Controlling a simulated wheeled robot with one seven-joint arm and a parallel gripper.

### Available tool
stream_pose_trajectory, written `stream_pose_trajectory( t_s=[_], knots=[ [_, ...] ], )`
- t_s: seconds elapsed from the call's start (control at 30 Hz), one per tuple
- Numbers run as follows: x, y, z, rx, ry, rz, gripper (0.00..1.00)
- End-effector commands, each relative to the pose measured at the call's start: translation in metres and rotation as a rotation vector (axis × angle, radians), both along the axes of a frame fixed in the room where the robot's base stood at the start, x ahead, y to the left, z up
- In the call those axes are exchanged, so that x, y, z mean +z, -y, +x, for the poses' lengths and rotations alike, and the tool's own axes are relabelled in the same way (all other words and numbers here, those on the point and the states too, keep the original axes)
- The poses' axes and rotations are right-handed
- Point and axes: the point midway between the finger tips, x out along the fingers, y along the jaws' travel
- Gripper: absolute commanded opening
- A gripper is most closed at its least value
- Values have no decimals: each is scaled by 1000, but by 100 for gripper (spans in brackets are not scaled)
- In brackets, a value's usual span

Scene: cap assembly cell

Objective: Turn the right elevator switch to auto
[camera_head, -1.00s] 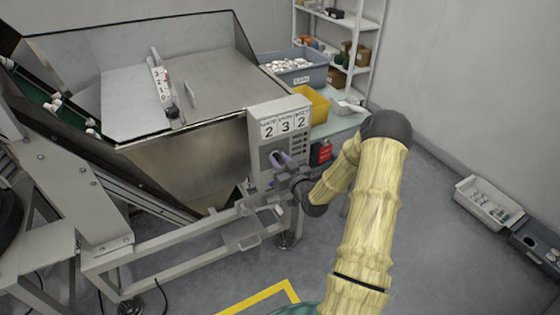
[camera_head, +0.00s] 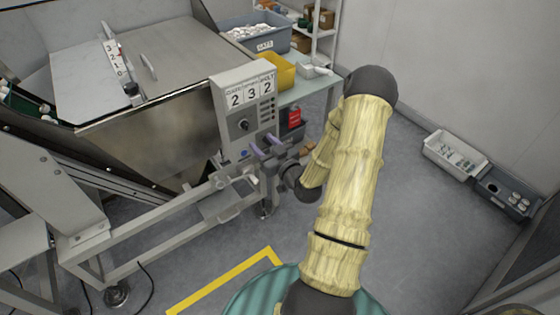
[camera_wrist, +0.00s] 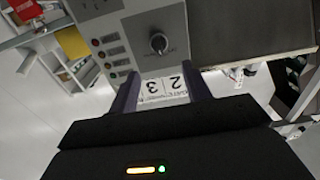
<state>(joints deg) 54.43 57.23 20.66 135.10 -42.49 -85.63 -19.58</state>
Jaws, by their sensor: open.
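A grey control box (camera_head: 227,89) stands at the hopper's front right corner, with number cards reading 2 3 2. A dark round rotary switch (camera_head: 243,125) sits on its face below the cards. The switch (camera_wrist: 158,42) also shows upside down near the top middle of the wrist view, with labels too small to read. My gripper (camera_head: 266,143) is open and empty, its purple fingers just below and right of the switch in the head view. In the wrist view my gripper (camera_wrist: 161,82) points at the panel, the switch beyond the gap and apart from the fingers.
Small buttons (camera_wrist: 113,50) line the panel beside the switch. The metal hopper (camera_head: 150,130) and its frame rails stand left of my arm. A table with a yellow bin (camera_head: 278,72) and a blue-grey bin (camera_head: 258,42) is behind.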

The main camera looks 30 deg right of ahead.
Motion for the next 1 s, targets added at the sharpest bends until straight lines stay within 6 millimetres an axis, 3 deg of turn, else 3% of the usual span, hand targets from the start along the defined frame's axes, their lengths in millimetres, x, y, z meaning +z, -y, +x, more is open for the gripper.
stream_pose_trajectory(
  t_s=[0.2, 0.4, 1.0],
  knots=[
    [-2, 2, -45, -1, -3, 0, 48],
    [-1, 3, -76, -1, -3, 0, 48],
    [0, 2, -84, 1, 0, -1, 48]
  ],
)
